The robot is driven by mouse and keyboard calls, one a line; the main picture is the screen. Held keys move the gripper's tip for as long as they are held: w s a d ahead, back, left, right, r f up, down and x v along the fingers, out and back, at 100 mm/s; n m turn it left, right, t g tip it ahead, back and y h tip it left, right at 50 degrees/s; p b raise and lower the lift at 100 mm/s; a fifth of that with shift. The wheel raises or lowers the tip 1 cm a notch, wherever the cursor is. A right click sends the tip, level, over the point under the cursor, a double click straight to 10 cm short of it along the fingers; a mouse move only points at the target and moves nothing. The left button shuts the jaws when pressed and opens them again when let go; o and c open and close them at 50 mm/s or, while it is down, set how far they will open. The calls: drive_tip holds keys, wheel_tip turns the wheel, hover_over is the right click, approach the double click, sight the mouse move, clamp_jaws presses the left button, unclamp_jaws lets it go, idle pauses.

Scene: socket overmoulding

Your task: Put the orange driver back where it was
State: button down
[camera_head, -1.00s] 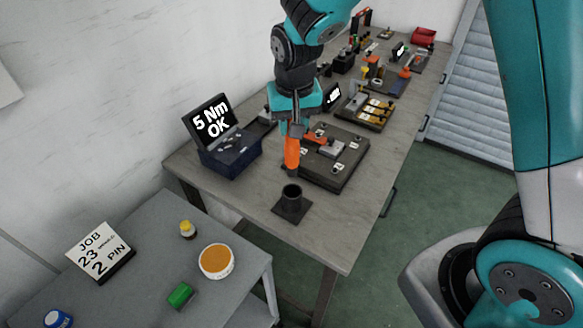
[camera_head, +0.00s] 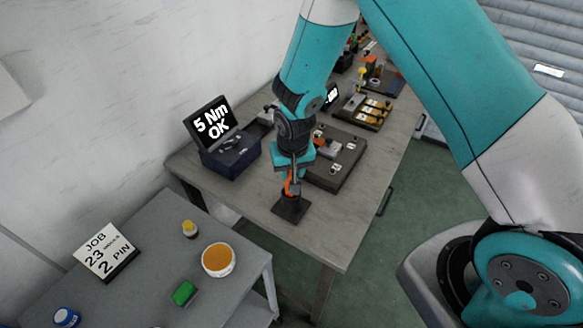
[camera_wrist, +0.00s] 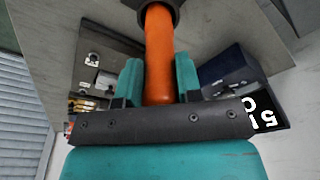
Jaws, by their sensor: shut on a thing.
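The orange driver (camera_wrist: 159,60) is upright between the jaws of my gripper (camera_wrist: 158,85). In the wrist view its far end meets the dark round holder (camera_wrist: 172,8) and seems to enter its mouth; how deep I cannot tell. In the head view my gripper (camera_head: 293,180) is over the holder's square base (camera_head: 290,210) near the bench's front edge. Only a sliver of the orange driver (camera_head: 287,187) shows there, and the arm and gripper hide most of the holder's cup. My gripper is shut on the driver.
A tester box with a "5 Nm OK" screen (camera_head: 209,118) stands to the left on the bench (camera_head: 325,232). A dark fixture plate (camera_head: 348,165) lies close behind right. A grey side table (camera_head: 215,300) holds a job sign (camera_head: 105,250) and small containers. The bench front is clear.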

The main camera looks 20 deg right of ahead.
drive_tip(key=shift+f, duration=0.15)
drive_tip(key=c, duration=0.8)
unclamp_jaws()
